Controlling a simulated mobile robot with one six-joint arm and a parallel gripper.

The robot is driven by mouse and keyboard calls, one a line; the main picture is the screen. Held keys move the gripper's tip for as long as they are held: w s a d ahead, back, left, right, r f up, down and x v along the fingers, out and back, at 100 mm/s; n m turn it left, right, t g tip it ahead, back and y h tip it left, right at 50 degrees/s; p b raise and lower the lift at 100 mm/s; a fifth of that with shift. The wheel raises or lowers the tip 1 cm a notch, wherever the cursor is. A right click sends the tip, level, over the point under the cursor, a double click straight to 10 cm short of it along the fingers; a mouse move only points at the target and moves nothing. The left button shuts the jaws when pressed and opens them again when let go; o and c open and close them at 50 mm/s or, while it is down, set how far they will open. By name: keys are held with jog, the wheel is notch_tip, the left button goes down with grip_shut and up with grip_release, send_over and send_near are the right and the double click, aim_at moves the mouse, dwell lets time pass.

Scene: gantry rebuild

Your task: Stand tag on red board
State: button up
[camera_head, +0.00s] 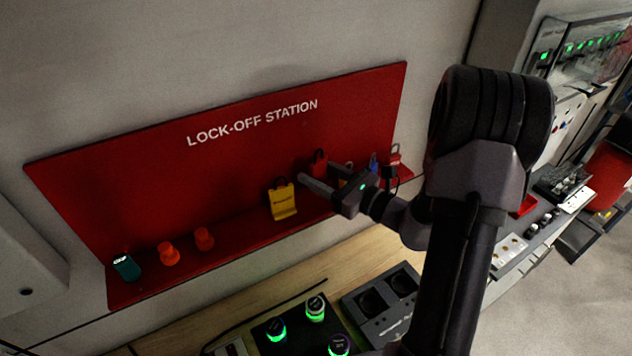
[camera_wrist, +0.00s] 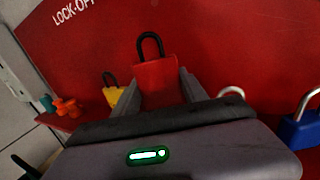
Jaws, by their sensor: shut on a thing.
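The red board (camera_head: 120,180) lettered LOCK-OFF STATION leans on the wall, with a ledge along its lower edge; it fills the wrist view (camera_wrist: 215,45). My gripper (camera_head: 312,178) is at the board's right half, shut on a red tag (camera_wrist: 155,78) with a black loop. The red tag looks upright between the two fingers and also shows in the head view (camera_head: 318,162). Its lower part is hidden by my gripper, so I cannot tell whether it touches the ledge. A yellow tag (camera_head: 283,203) with a black loop stands on the ledge left of my gripper.
Two orange pieces (camera_head: 168,254) and a teal piece (camera_head: 126,267) stand on the ledge at left. Below, a bench holds a black panel with green-lit buttons (camera_head: 276,330).

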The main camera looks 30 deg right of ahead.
notch_tip(320, 180, down, 3)
jog(key=shift+a+r, duration=0.1)
jog(key=shift+w+f, duration=0.15)
jog(key=shift+f, duration=0.25)
jog(key=shift+f+b, duration=0.15)
jog(key=shift+b, duration=0.15)
jog(key=o, duration=1.4)
